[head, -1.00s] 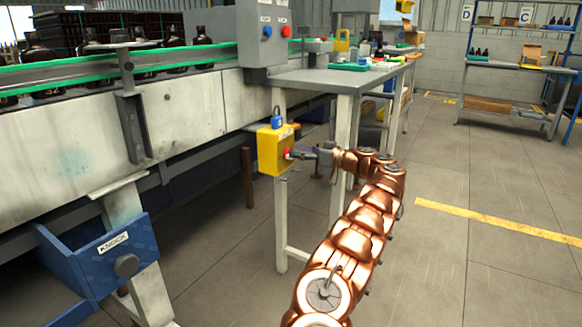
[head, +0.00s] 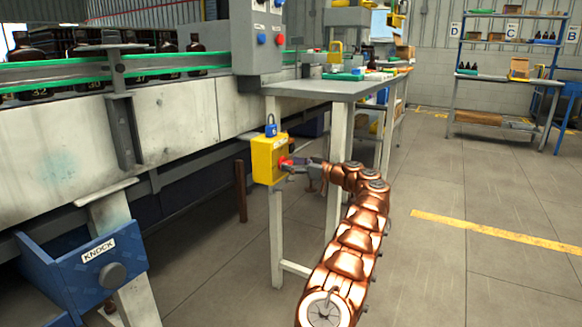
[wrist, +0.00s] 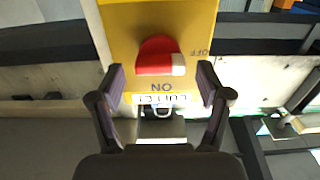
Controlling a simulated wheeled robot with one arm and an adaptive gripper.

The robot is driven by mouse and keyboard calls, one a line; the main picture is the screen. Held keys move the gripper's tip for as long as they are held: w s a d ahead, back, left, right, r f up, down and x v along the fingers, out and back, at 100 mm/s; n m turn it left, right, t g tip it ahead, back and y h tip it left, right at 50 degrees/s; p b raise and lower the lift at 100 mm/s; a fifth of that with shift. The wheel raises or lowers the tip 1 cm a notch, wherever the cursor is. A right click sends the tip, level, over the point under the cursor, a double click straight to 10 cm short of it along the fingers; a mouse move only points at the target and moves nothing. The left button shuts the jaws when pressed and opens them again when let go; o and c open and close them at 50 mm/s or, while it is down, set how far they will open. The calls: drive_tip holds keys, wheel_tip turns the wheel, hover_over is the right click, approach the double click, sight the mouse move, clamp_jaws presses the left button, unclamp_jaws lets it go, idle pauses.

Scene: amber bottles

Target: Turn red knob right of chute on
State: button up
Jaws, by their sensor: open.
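A yellow box (head: 266,158) with a red knob (head: 285,163) on its face is mounted on a grey table leg. In the wrist view, the red knob (wrist: 155,57) has a white end pointing right, on the side of the upside-down OFF label (wrist: 200,52). The ON label (wrist: 161,87) is below the knob. My gripper (wrist: 161,72) is open, with one finger on each side of the knob and visible gaps between. In the head view my gripper (head: 303,168) is at the box face. A blue chute (head: 100,268) labelled KNOCK stands at lower left.
A blue padlock (head: 271,128) sits on top of the yellow box. The conveyor (head: 120,125) with amber bottles runs along the left. A grey table (head: 325,88) stands above and behind the box. Open floor (head: 440,270) lies to the right.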

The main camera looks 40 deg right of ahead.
drive_tip(key=shift+w, duration=0.35)
drive_tip(key=shift+a, duration=0.1)
drive_tip(key=shift+c, duration=0.4)
drive_tip(key=c, duration=1.1)
